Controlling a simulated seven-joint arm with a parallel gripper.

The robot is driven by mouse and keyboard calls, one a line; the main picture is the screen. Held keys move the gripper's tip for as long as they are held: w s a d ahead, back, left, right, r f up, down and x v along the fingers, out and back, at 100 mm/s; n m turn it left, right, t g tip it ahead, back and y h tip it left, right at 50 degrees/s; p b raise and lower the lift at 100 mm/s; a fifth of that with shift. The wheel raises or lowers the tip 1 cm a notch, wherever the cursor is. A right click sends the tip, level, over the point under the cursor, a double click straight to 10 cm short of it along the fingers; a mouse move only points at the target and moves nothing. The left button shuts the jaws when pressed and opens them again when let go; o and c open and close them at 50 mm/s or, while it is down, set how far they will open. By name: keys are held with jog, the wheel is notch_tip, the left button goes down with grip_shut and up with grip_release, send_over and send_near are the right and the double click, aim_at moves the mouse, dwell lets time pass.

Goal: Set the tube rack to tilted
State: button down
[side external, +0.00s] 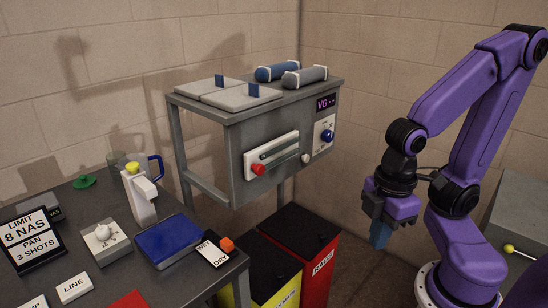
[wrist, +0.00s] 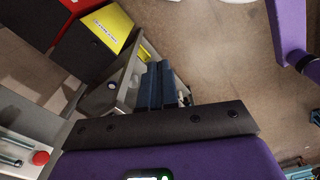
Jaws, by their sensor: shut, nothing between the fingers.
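I cannot pick out a tube rack for certain in either view. The nearest tube-like things are a blue cylinder (side external: 277,72) and a grey cylinder (side external: 305,77), both with pale ends, lying on top of the grey cabinet (side external: 225,145). My gripper (side external: 379,246) hangs pointing down to the right of that cabinet, well apart from it. Its blue fingers are together and hold nothing; they also show in the wrist view (wrist: 160,70).
The cabinet front has a white slot panel (side external: 272,155) with a red knob and a blue dial (side external: 327,137). Red (side external: 300,238) and yellow (side external: 262,270) bins stand below. A yellow-knobbed lever (side external: 510,249) is at far right. The left bench (side external: 85,215) is crowded.

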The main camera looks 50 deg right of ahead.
jog(key=c, duration=1.5)
grip_release()
jog(key=o, duration=0.5)
jog(key=shift+w+a+r, duration=0.15)
jog(key=shift+w, duration=0.1)
jog(key=shift+o, duration=0.9)
jog(key=w+a+r+m+t, duration=0.1)
jog(key=w+a+r+m, duration=0.2)
jog(key=w+r+m, duration=0.2)
jog(key=w+r, duration=0.3)
jog(key=w, duration=0.4)
jog(key=shift+m+t, duration=0.3)
jog(key=shift+t, duration=0.1)
notch_tip(320, 180, up, 10)
jog(key=m+t, duration=0.2)
jog(key=m, duration=0.5)
send_over(261, 166)
jog(key=s, duration=0.6)
jog(key=shift+t, duration=0.3)
jog(key=x, duration=1.6)
jog(key=shift+s+d+f, duration=0.25)
jog(key=shift+f, duration=0.2)
grip_shut()
